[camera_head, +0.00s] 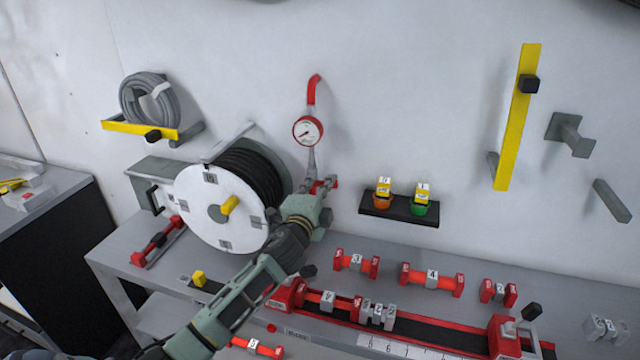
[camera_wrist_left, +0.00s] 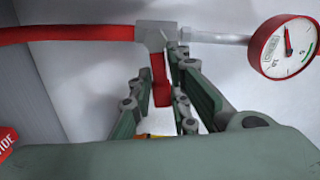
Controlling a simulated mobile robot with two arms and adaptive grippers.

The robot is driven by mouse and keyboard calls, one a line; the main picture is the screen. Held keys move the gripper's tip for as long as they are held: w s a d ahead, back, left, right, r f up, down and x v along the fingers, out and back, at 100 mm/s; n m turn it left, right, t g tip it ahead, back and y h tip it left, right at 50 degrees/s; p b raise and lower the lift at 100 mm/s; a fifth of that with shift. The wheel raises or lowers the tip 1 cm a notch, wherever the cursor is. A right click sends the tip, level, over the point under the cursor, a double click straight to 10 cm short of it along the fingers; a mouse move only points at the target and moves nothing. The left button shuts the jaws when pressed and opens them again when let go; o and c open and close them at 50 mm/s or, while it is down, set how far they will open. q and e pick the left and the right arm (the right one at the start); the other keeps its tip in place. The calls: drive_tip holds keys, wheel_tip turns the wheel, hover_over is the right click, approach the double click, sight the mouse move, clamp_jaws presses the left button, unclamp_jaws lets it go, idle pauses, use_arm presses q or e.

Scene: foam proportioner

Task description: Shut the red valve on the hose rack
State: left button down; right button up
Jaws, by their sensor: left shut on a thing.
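The red valve (camera_head: 331,183) sits under the gauge on the wall, right of the hose reel, partly hidden by my left gripper (camera_head: 318,200). In the left wrist view, the red valve handle (camera_wrist_left: 160,82) hangs from a grey metal body (camera_wrist_left: 158,36) between the fingers of my left gripper (camera_wrist_left: 160,75). The gripper is shut on this handle. A red pipe (camera_wrist_left: 70,33) enters the body from the left, and a metal stem joins it to the gauge on the right. My right gripper is not in view.
The gauge (camera_head: 308,130) is close above the gripper. The white hose reel (camera_head: 195,205) stands left of it, near my left arm. A black shelf (camera_head: 398,206) with two small fittings is to the right. Numbered red couplings (camera_head: 431,280) lie on the bench below.

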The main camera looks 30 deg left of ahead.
use_arm(q)
drive_tip(key=shift+f+m, duration=0.35)
drive_tip(key=shift+m, duration=0.65)
drive_tip(key=c, duration=1.6)
unclamp_jaws()
drive_tip(key=shift+c, duration=0.2)
drive_tip(key=v, duration=1.2)
drive_tip(key=shift+f, duration=0.15)
